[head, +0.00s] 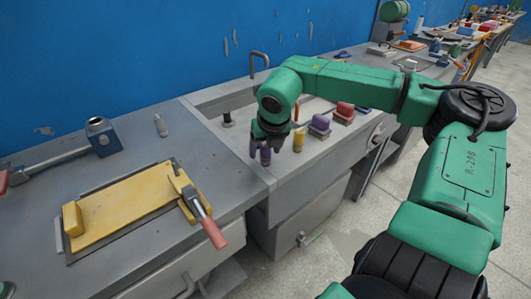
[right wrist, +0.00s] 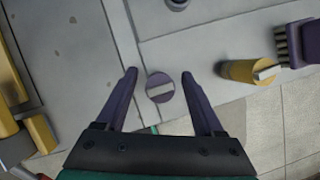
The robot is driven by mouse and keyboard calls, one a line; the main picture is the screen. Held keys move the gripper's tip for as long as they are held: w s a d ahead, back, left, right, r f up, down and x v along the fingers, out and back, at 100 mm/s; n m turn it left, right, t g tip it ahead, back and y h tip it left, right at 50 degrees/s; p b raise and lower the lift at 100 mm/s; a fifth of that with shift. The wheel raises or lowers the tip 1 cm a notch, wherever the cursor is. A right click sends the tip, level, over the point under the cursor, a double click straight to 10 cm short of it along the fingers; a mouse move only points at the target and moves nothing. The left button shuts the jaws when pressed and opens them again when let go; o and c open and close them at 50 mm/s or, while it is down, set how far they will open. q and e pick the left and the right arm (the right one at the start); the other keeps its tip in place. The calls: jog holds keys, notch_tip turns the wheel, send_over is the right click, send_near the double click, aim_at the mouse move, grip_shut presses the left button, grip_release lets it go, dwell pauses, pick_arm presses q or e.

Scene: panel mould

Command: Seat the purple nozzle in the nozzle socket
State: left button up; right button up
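The purple nozzle (right wrist: 160,88), round with a pale slot across its top, stands on the grey bench between my right gripper's fingers. In the head view the purple nozzle (head: 265,156) shows at the front left of the sink-side worktop. My right gripper (right wrist: 159,77) is open, with a gap on each side of the nozzle. In the head view my right gripper (head: 260,146) points down over it. A blue-grey block with a round top opening (head: 101,134) stands at the left; I cannot tell whether it is the nozzle socket. My left gripper is not in view.
A yellow panel mould (head: 125,203) with a red-handled clamp (head: 207,225) lies at the left. A yellow cylinder (head: 298,139) stands right of the nozzle, with purple (head: 319,126) and red (head: 344,112) blocks beyond. The bench front edge is close.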

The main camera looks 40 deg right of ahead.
aim_at(265, 144)
grip_shut()
jog(key=shift+r, duration=0.1)
notch_tip(265, 144, up, 20)
jog(key=shift+p, duration=0.4)
